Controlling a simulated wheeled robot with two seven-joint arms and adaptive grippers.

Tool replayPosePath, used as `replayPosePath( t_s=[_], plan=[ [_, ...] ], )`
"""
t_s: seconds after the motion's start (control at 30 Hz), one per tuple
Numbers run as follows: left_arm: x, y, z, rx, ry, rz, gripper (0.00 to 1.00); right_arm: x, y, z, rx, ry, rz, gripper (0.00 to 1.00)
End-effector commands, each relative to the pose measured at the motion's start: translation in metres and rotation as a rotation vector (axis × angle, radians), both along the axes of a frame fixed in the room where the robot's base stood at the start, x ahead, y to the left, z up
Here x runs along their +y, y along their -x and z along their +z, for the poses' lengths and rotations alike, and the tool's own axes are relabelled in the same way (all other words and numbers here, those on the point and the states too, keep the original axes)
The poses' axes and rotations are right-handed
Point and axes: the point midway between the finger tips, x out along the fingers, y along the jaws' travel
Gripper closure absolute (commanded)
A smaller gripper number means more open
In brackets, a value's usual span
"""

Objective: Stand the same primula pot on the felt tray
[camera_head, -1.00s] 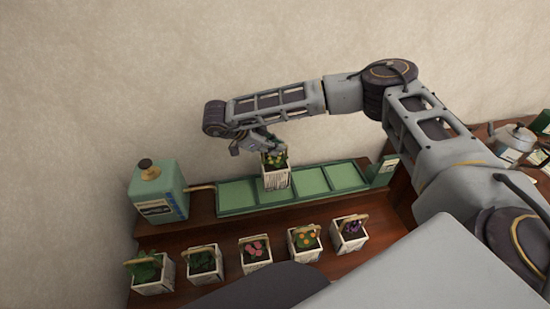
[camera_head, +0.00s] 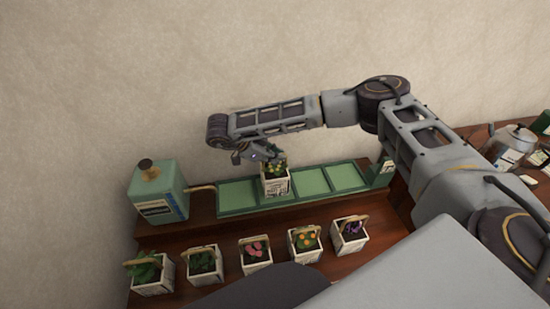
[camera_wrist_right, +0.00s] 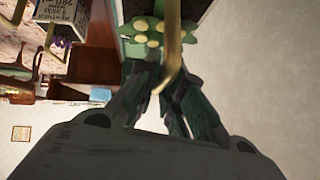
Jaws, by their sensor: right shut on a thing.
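The primula pot (camera_head: 275,186) is a white printed box with green leaves and yellow flowers. It is upright at the green felt tray (camera_head: 232,193), over its second section from the left; I cannot tell whether its base touches the felt. My right gripper (camera_head: 270,159) is above the pot and shut on its handle. In the right wrist view the gripper's fingers (camera_wrist_right: 163,92) close around the tan handle (camera_wrist_right: 173,50), beside the yellow flowers (camera_wrist_right: 146,36). My left gripper is not in view.
Several other potted plants with handles, such as the pink-flowered one (camera_head: 255,252), stand in a row in front of the tray. A green tank (camera_head: 159,193) stands left of the tray. A metal can (camera_head: 511,146) is at the far right.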

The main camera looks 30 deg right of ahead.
Motion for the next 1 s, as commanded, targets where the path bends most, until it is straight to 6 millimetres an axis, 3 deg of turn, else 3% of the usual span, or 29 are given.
replayPosePath(
  t_s=[0.63,0.67,0.8,1.0],
  plan=[
    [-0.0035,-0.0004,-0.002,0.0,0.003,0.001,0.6,-0.0001,-0.0003,-0.0119,-0.002,0.0,-0.001,1.0],
    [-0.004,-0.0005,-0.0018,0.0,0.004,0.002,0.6,0.0,0.0001,-0.0125,0.0,0.0,0.0,0.88],
    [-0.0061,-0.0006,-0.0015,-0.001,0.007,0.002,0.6,0.0,0.0001,-0.012,0.0,0.0,0.0,0.7],
    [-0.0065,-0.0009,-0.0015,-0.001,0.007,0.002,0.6,0.0,0.0001,-0.012,0.0,0.0,0.0,0.69]
  ],
)
